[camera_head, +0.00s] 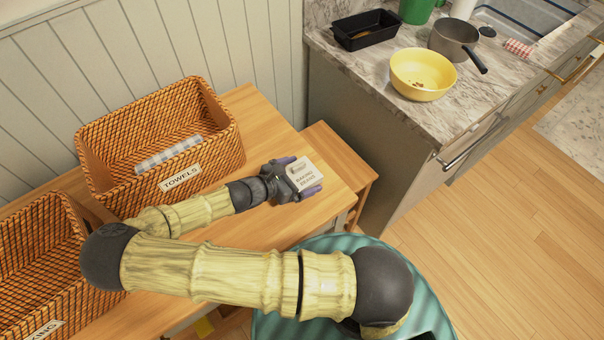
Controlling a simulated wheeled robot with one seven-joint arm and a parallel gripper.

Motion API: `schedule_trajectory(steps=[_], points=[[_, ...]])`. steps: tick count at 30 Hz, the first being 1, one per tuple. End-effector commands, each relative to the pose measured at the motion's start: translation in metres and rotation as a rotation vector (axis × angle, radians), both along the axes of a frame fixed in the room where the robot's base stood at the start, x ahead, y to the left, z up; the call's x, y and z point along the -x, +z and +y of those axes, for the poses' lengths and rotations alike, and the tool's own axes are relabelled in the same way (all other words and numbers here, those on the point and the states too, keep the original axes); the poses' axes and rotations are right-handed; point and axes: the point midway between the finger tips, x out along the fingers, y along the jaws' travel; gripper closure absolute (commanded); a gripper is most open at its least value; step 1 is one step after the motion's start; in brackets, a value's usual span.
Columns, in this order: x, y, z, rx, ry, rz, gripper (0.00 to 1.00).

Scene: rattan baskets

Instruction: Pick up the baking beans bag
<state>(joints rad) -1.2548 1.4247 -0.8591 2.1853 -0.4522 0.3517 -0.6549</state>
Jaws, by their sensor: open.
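The baking beans bag (305,174) is a small white packet with dark print, on the right part of the wooden table (240,108). My gripper (303,175) is open, with one purple finger on the far side of the bag and the other on its near side. The bag shows between the two fingers. I cannot tell whether the fingers touch it.
A rattan basket labelled TOWELS (125,133), holding a striped cloth (168,153), stands left of my gripper. Another basket (40,262) is at the lower left. A marble counter (375,85) at the upper right holds a yellow bowl (408,86), a pot (453,38) and a black tray (354,40).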

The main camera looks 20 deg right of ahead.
Motion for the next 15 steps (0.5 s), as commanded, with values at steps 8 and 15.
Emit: schedule_trajectory(steps=[8,15], points=[[0.0001,0.0,0.0007,0.0,0.001,0.001,0.0],[0.0001,0.0,0.0008,0.0,0.001,0.001,0.35]])
